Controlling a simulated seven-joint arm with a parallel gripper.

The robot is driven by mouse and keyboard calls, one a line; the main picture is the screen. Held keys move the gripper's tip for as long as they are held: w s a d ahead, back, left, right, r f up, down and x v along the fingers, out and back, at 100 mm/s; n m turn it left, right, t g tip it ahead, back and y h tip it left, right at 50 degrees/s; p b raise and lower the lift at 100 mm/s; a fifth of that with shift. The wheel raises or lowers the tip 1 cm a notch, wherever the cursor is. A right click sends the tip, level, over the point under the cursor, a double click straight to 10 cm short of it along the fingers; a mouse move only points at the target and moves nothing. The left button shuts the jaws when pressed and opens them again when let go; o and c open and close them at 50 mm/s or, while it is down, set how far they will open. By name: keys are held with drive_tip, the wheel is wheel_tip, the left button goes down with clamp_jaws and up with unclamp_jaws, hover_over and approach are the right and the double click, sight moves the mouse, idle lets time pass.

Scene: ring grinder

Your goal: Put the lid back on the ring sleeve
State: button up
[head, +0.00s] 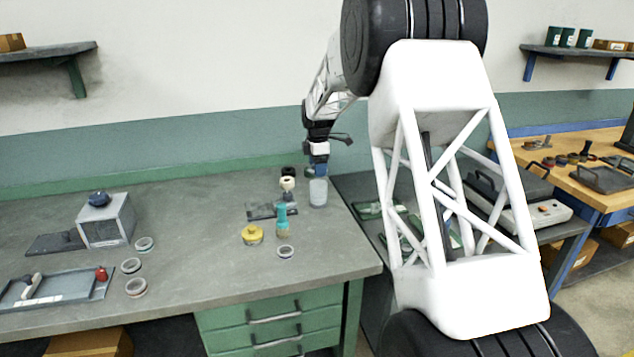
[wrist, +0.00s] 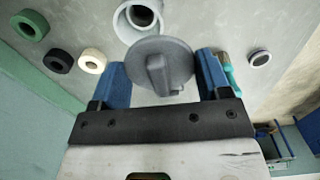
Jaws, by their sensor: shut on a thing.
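My gripper (wrist: 162,78) has blue fingers and is shut on a grey round lid (wrist: 178,62) with a raised bar-shaped grip on its face. The lid sits between the two fingertips. The ring sleeve (wrist: 125,24), a pale grey open-topped cylinder, stands just beyond the lid in the wrist view, partly overlapped by it. In the head view, my gripper (head: 318,168) is right above the sleeve (head: 318,193), which stands upright near the bench's right end. The lid is not clear in the head view, and I cannot tell whether it touches the sleeve.
Cream (wrist: 92,61), dark (wrist: 58,62) and green (wrist: 29,25) rings lie left of the sleeve in the wrist view. A teal-handled brush (head: 282,212), a yellow round item (head: 252,235) and a grey ring (head: 286,252) are nearby. The bench front (head: 220,285) is clear.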

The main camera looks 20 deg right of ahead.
drive_tip(key=shift+w+d+r, duration=0.25)
drive_tip(key=shift+w, duration=0.45)
drive_tip(key=shift+w+d+r, duration=0.2)
drive_tip(key=shift+w, duration=0.45)
drive_tip(key=shift+f, duration=0.15)
wheel_tip(320, 180, down, 6)
drive_tip(key=shift+f, duration=0.2)
idle(2.8)
drive_tip(key=o, duration=1)
drive_tip(key=shift+c, duration=0.2)
drive_tip(key=shift+r, duration=0.15)
drive_tip(key=shift+r, duration=3.3)
